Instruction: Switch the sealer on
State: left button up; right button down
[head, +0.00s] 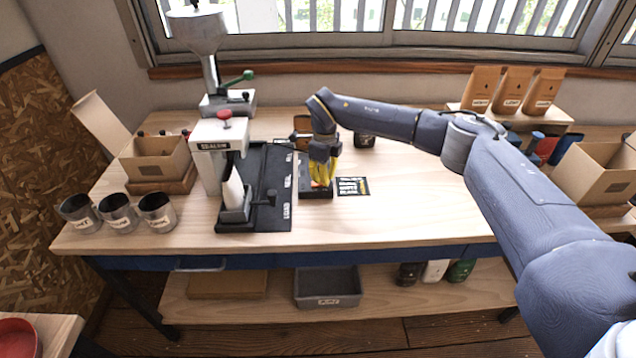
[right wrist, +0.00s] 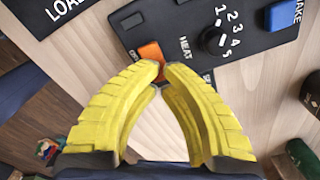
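The sealer, a white upright machine (head: 207,160) with a red knob on top, stands on a black base on the bench. Beside it, a dark control panel (right wrist: 190,20) shows in the right wrist view, with an orange rocker switch (right wrist: 149,50), a black heat dial (right wrist: 213,40) numbered 1 to 5 and a blue button (right wrist: 281,14). My right gripper (head: 322,184) points down over the panel with yellow fingers. In the right wrist view its tips (right wrist: 161,72) meet, with nothing visible between them, and overlap the switch's lower end. Contact cannot be told. My left gripper is not in view.
Several metal cups (head: 118,213) and an open cardboard box (head: 155,158) stand to the left. A dark printed card (head: 353,186) lies right of the panel. Brown bags (head: 512,92) stand on a riser at the back right. The bench's front right is clear.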

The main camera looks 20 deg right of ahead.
jog(key=shift+f, duration=0.65)
dwell(0.3)
jog(key=shift+r, duration=3.55)
